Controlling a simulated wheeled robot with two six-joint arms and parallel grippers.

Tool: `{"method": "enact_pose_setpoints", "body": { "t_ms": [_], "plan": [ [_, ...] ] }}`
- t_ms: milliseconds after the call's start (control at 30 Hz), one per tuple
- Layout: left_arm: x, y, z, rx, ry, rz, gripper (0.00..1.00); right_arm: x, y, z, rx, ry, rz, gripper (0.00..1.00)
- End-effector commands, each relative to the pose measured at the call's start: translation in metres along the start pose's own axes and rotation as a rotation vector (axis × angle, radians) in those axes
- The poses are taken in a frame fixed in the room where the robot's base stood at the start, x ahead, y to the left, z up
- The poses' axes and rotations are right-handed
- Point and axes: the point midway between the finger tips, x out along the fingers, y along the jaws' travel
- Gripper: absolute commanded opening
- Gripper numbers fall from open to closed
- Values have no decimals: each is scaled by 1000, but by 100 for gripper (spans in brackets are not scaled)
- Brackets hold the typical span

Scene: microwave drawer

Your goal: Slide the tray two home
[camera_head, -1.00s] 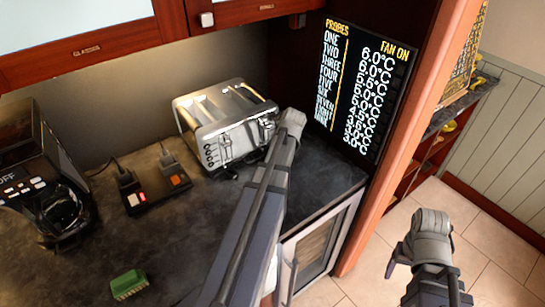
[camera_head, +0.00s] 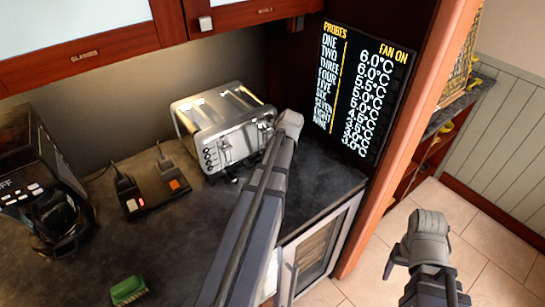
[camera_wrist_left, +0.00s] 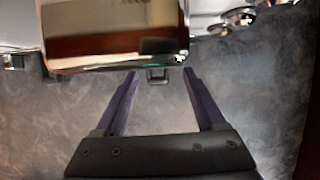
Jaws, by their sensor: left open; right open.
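No tray labelled two can be made out. A silver toaster (camera_head: 222,125) stands on the dark counter in the head view. My left arm reaches up to its right front corner, and the arm hides my left gripper there. In the left wrist view my left gripper (camera_wrist_left: 158,80) is open, with its two purple fingers apart below a shiny metal body (camera_wrist_left: 115,35). A small dark tab (camera_wrist_left: 157,76) sits between the fingertips, with a gap on both sides. My right gripper (camera_head: 392,265) shows only in small part at the lower right, above the tiled floor, away from the counter.
A black coffee machine (camera_head: 40,185) and a dark charger block (camera_head: 155,190) stand left of the toaster. A green sponge (camera_head: 128,290) lies at the front. A glass-fronted appliance (camera_head: 318,250) is under the counter. A probe display (camera_head: 358,95) hangs beside a wooden post (camera_head: 405,150).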

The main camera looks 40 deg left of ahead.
Motion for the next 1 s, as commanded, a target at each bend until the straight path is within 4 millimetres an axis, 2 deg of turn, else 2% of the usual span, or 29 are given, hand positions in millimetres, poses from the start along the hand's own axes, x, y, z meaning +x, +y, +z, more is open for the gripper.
{"method": "enact_pose_setpoints", "body": {
  "t_ms": [267, 700, 1000],
  "plan": [
    [-17, 0, 1, 1, 0, 0, 72, -16, 2, 1, 0, 0, 0, 72],
    [-74, 0, 2, 1, 0, 0, 72, -68, 6, 4, -2, 0, 0, 72],
    [-78, 0, 0, 0, 0, 0, 72, -71, 7, 4, -2, 0, 0, 72]
  ]
}}
